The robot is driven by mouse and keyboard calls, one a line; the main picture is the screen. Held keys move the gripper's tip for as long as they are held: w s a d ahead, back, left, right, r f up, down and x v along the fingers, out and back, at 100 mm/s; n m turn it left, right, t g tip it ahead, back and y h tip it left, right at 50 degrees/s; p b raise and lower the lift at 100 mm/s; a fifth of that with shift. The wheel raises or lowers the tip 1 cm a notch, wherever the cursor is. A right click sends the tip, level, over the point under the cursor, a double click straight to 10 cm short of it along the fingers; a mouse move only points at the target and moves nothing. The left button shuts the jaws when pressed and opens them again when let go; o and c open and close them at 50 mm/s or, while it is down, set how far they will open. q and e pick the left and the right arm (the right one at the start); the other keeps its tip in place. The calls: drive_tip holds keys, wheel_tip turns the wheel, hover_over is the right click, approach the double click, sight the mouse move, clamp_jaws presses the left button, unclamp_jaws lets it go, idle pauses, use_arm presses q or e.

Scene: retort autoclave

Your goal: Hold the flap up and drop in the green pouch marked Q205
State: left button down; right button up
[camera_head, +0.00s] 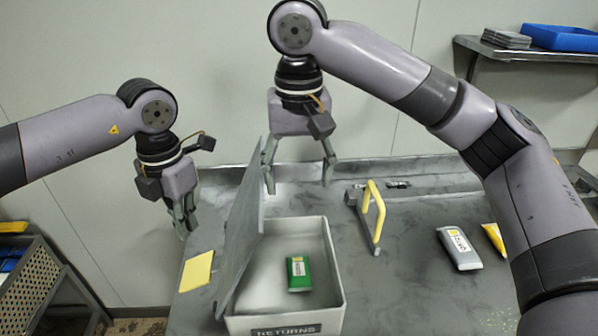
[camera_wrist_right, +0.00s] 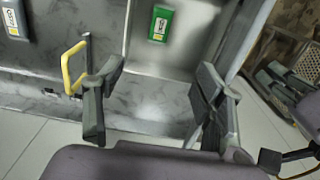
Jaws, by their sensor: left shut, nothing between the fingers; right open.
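The green pouch (camera_head: 299,273) lies inside the white box marked RETURNS (camera_head: 336,290); its label is too small to read. The pouch also shows in the right wrist view (camera_wrist_right: 161,25). The grey flap (camera_head: 240,240) stands raised and tilted at the box's left side. My left gripper (camera_head: 184,232) is shut and empty, to the left of the flap; I cannot tell whether it touches it. My right gripper (camera_head: 298,182) is open and empty above the back of the box, with its fingers apart; it also shows in the right wrist view (camera_wrist_right: 155,120).
A yellow handle frame (camera_head: 375,215) stands right of the box. A grey pouch (camera_head: 459,248) and a yellow pouch (camera_head: 494,240) lie farther right. A yellow card (camera_head: 197,271) lies left of the flap. A shelf (camera_head: 520,50) holds a blue tray (camera_head: 562,38). A perforated bin (camera_head: 35,283) stands lower left.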

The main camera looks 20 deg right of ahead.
use_arm(q)
wheel_tip(320, 180, up, 4)
drive_tip(key=shift+f+p, duration=0.15)
drive_tip(key=shift+p, duration=0.65)
drive_tip(key=shift+s+f, duration=0.1)
